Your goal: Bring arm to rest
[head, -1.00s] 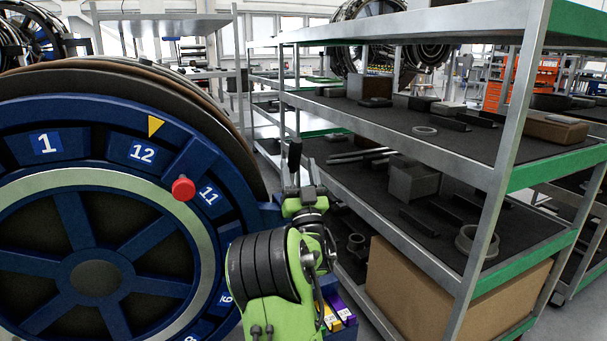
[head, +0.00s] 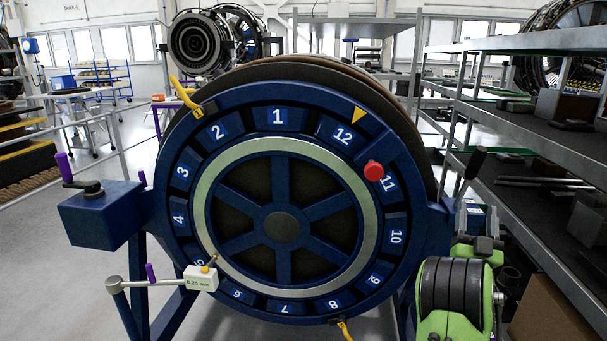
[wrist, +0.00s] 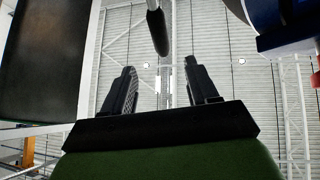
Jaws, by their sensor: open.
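My arm's green and black links show at the lower right of the head view, folded upward beside the big blue wheel (head: 283,228). My gripper (wrist: 160,88) is in the wrist view, its two dark fingers spread apart with nothing between them. The wrist camera faces up toward the ceiling. A black handle (wrist: 157,32) stands beyond the fingertips in the wrist view, apart from them. A black handle (head: 476,162) also shows above my arm in the head view. The gripper's fingers are hard to make out in the head view.
A metal shelf rack (head: 530,215) with dark parts stands close to the right of my arm. The wheel has numbered slots, a red knob (head: 374,171) and a yellow pointer (head: 358,114). A blue box (head: 100,215) juts out at left.

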